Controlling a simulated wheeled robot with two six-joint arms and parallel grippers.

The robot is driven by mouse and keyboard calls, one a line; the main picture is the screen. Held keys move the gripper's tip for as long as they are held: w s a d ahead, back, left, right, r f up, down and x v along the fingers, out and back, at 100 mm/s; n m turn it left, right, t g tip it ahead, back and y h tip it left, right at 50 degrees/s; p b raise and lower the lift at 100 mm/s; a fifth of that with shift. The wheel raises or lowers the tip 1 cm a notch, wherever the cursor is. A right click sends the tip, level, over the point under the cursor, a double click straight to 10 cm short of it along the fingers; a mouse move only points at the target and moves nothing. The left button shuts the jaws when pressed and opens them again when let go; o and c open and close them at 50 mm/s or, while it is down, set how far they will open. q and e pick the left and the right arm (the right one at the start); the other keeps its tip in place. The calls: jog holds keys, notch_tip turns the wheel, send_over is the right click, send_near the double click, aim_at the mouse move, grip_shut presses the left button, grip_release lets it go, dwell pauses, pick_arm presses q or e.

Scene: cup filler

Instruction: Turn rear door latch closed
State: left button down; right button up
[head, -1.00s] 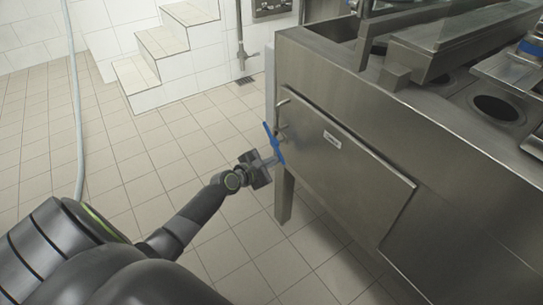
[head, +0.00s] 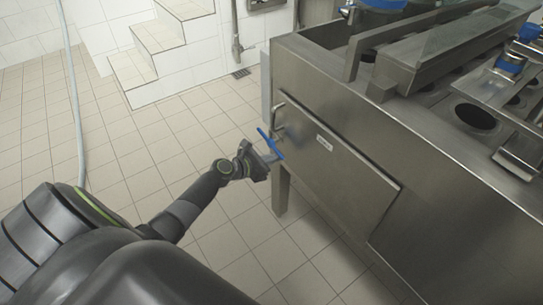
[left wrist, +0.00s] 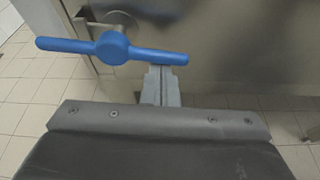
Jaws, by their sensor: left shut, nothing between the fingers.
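The blue latch handle (head: 269,143) is on the left end of the steel door (head: 335,178) of the machine. In the left wrist view the latch handle (left wrist: 112,48) lies nearly level, with a round hub and two arms. My left gripper (head: 270,155) is at the latch; in the left wrist view its shut fingers (left wrist: 161,80) are just below the handle's right arm, with nothing between them. Whether they touch the handle I cannot tell. The door looks flush with the machine's side. My right gripper is not in view.
The steel machine (head: 450,165) fills the right side, with round openings on top. A machine leg (head: 280,190) stands near my gripper. White tiled steps (head: 160,45) and a grey hose (head: 73,100) are at the back left. The tiled floor (head: 130,140) between is clear.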

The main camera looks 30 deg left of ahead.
pick_arm(q)
jog(key=shift+d+r+n+h+p, duration=0.1)
jog(key=shift+r+n+h+p, duration=0.2)
jog(key=shift+r+n+p, duration=0.15)
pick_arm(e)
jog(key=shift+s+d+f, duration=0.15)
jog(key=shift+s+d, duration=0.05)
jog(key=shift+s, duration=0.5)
pick_arm(q)
jog(key=shift+f, duration=0.15)
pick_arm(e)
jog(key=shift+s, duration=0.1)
